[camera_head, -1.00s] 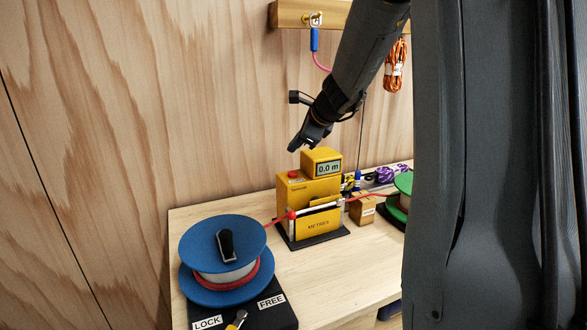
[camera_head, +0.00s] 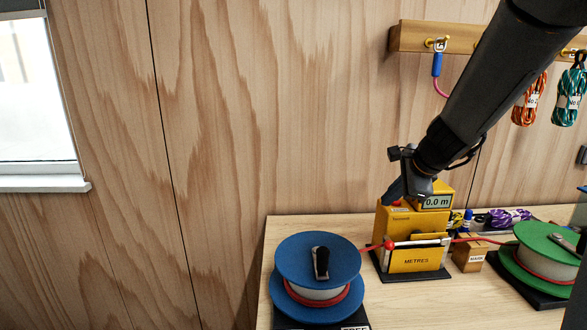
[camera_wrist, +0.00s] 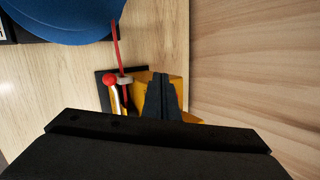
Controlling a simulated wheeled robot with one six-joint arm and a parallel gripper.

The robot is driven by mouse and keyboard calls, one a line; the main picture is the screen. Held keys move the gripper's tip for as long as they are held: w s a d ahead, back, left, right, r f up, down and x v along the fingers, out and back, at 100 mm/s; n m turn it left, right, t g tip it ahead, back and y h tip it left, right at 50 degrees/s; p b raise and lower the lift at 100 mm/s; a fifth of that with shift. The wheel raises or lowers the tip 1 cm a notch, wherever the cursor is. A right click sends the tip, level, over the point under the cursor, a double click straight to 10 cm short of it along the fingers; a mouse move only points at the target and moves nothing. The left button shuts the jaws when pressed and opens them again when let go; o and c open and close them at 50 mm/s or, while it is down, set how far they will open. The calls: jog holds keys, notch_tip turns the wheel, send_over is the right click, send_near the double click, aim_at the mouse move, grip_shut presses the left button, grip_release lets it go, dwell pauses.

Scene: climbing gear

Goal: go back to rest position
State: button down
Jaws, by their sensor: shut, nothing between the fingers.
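My gripper (camera_head: 396,190) is shut and empty. In the head view its tip is in front of or just above the left part of the yellow metre counter (camera_head: 413,261), whose display reads 0.0 m; I cannot tell whether they touch. The gripper covers part of the counter's top. In the wrist view my shut fingers (camera_wrist: 163,88) point at the counter (camera_wrist: 175,92), seen from above, with a red ball beside it.
A blue spool (camera_head: 300,258) with red cord stands left of the counter, and a green spool (camera_head: 550,250) stands to the right. A small wooden block (camera_head: 468,256) sits between. Coiled ropes (camera_head: 568,95) hang from a wall rail (camera_head: 408,38). A window (camera_head: 38,100) is at far left.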

jog(key=s+a+f+n+g, duration=0.2)
jog(key=s+a+f+n, duration=0.1)
jog(key=s+n, duration=0.3)
jog(key=s+a+f+n+g+h, duration=0.1)
jog(key=s+a+f+n, duration=0.2)
jog(key=s, duration=0.7)
jog(key=s+a+f+n+g+h, duration=0.1)
jog(key=s+a+f+n+g, duration=0.1)
jog(key=s+f+n, duration=0.3)
jog(key=shift+s+a+f+n+g, duration=0.1)
jog(key=shift+s+a+f+n, duration=0.05)
jog(key=shift+s+n, duration=0.65)
jog(key=shift+s+a+f+n+g, duration=0.1)
jog(key=shift+s+n, duration=0.4)
jog(key=shift+n, duration=0.55)
jog(key=shift+s+a+f+n+g, duration=0.1)
jog(key=shift+s+a+f+n, duration=0.05)
jog(key=shift+s+n, duration=0.65)
jog(key=shift+w, duration=0.15)
